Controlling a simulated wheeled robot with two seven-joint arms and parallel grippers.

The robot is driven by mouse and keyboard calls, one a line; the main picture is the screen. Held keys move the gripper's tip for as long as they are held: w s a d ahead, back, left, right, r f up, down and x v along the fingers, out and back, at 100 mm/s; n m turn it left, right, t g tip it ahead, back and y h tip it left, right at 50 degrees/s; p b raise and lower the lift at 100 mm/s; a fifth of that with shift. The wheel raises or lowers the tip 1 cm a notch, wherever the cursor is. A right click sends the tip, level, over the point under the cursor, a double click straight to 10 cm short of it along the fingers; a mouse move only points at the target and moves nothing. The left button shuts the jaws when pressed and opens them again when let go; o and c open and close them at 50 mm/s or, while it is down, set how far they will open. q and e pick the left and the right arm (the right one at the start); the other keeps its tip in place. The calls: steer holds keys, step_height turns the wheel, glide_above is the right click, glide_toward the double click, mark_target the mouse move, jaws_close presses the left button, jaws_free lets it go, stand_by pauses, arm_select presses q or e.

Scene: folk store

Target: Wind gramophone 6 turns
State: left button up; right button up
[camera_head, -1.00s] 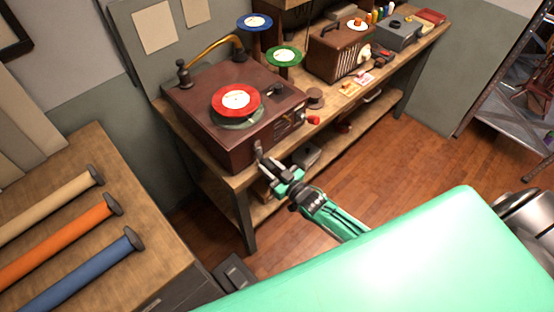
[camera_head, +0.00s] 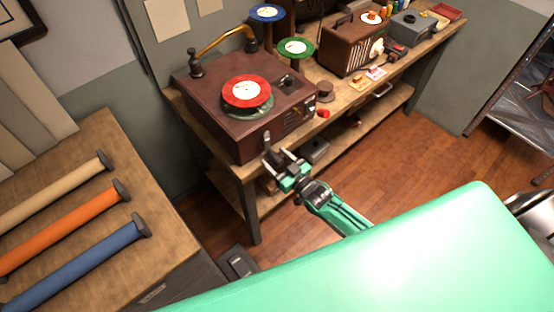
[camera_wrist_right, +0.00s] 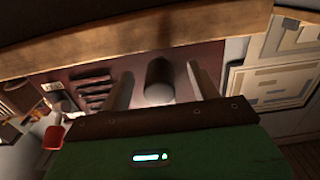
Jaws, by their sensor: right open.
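The gramophone (camera_head: 222,117) is a dark red-brown box on the wooden bench, with a red record (camera_head: 246,91) on top and a brass tonearm behind it. Its winding crank (camera_head: 267,142) sticks out from the front side. My right gripper (camera_head: 279,159) is at the crank's handle. In the right wrist view, the crank's dark round handle (camera_wrist_right: 160,82) stands between the two fingers of my right gripper (camera_wrist_right: 160,71). The fingers are open, with a gap on each side of the handle. My left gripper is in no view.
The bench (camera_head: 340,112) also holds a green record stand (camera_head: 297,48), a brown radio (camera_head: 350,48) and a grey box (camera_head: 409,24). A cabinet with tan, orange and blue rolls (camera_head: 75,262) stands at the left. The wooden floor (camera_head: 400,160) is clear.

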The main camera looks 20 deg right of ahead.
steer(key=shift+p+v, duration=0.6)
steer(key=shift+v, duration=1.05)
steer(key=p, duration=0.2)
glide_toward(281, 163)
steer(key=x, duration=0.2)
steer(key=shift+w+a, duration=0.15)
steer(key=shift+w, duration=0.2)
steer(key=shift+f, duration=0.15)
